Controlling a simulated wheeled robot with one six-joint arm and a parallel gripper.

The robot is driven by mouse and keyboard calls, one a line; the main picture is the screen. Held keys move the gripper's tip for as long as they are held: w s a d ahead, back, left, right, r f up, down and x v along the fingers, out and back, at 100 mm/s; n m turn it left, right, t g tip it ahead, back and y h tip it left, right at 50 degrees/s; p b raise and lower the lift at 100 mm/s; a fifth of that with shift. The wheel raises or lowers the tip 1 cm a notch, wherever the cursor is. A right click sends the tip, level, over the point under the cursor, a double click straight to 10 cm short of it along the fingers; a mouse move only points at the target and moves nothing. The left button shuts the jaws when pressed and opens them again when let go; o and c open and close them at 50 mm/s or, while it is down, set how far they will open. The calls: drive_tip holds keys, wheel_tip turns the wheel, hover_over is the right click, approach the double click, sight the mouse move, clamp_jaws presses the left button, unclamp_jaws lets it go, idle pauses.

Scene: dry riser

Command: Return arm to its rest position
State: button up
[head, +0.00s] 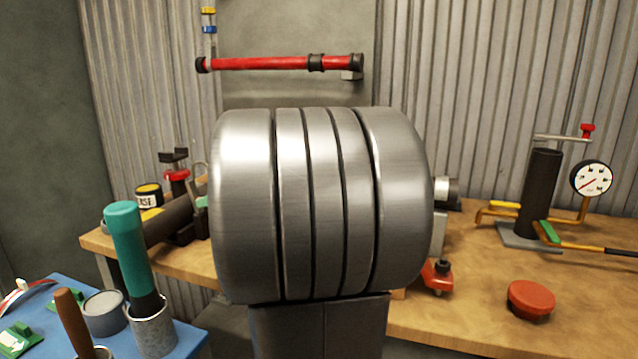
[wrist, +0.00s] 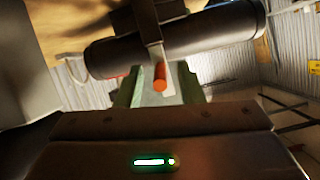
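My arm's large silver rounded link fills the middle of the head view and hides much of the bench behind it. My gripper is not clearly visible there. In the wrist view my gripper (wrist: 160,90) shows two green-edged fingers standing apart, with a pale surface and an orange rod end (wrist: 161,77) seen in the gap. I see no object clearly held. A thick black cylinder (wrist: 205,35) with a bracket across it lies just beyond the fingertips. Contact between them cannot be told.
The wooden bench (head: 450,315) carries a dark pipe (head: 178,218) at left, a red cap (head: 531,299) and a pump with a gauge (head: 591,179) at right. A blue table (head: 185,340) holds cans and a teal-handled tool (head: 125,235). A red pipe (head: 270,63) is on the wall.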

drive_tip(key=shift+w+a+f, duration=0.1)
drive_tip(key=shift+a, duration=0.2)
drive_tip(key=shift+d, duration=0.1)
drive_tip(key=p+v, duration=0.2)
drive_tip(key=v, duration=1.1)
drive_tip(key=b+x, duration=0.2)
drive_tip(key=x, duration=1.1)
drive_tip(key=shift+a+f, duration=0.15)
drive_tip(key=shift+a, duration=0.15)
drive_tip(key=shift+d+r+p, duration=0.1)
drive_tip(key=shift+r+p, duration=0.35)
drive_tip(key=shift+p, duration=0.35)
drive_tip(key=h+p, duration=0.1)
drive_tip(key=p, duration=0.1)
drive_tip(key=shift+r+p, duration=0.15)
drive_tip(key=shift+p, duration=0.15)
drive_tip(key=shift+r+g+h+p, duration=0.15)
drive_tip(key=shift+g+h+p, duration=0.15)
drive_tip(key=shift+p, duration=0.55)
